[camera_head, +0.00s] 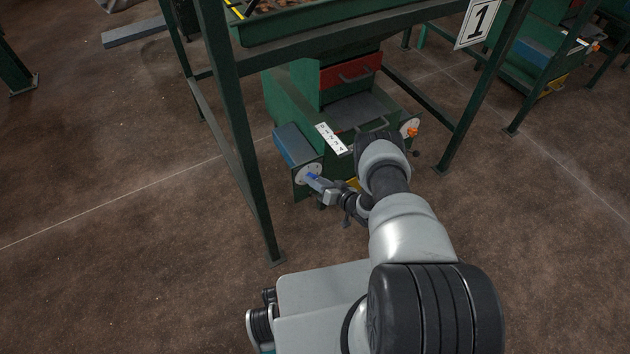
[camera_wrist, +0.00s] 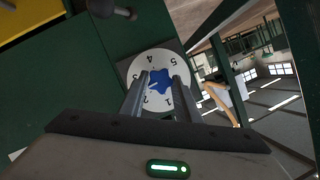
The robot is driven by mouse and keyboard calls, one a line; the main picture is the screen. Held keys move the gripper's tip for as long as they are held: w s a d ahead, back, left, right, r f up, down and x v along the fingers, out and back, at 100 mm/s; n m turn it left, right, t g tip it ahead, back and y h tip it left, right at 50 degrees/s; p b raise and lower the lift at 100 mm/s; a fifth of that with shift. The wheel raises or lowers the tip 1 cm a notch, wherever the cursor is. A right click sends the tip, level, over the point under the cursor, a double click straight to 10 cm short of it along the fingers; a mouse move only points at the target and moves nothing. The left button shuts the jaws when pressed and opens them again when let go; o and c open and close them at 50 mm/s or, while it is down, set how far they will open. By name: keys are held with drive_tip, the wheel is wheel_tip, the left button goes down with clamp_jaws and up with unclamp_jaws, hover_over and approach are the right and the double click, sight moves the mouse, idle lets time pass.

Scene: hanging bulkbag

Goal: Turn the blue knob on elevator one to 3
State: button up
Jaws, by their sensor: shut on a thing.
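Elevator one is the green machine (camera_head: 290,98) under the green frame, with a "1" sign (camera_head: 478,23) above it. The blue knob (camera_head: 313,176) sits on a round white dial (camera_head: 303,174) at the machine's lower left. In the wrist view the blue knob (camera_wrist: 158,80) lies between my two fingers, in front of the numbered dial (camera_wrist: 166,66). Digits 5 and 4 show at the top, 1 and 2 near the fingertips. My gripper (camera_wrist: 160,88) is shut on the knob. I cannot clearly tell which number the knob points to.
An orange knob (camera_head: 412,132) is on the machine's right side. A blue box (camera_head: 297,145) sits above the dial, and a red panel with a handle (camera_head: 350,70) is higher up. Green frame legs (camera_head: 243,150) stand close on the left.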

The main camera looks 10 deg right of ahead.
drive_tip(key=shift+w+d+f+m+y, duration=0.1)
drive_tip(key=shift+m+y, duration=0.7)
drive_tip(key=shift+m, duration=0.45)
drive_tip(key=shift+d+f+m+y, duration=0.1)
drive_tip(key=shift+m+y, duration=0.7)
drive_tip(key=shift+m, duration=0.45)
drive_tip(key=shift+r, duration=0.1)
drive_tip(key=o, duration=1)
drive_tip(key=shift+o, duration=0.2)
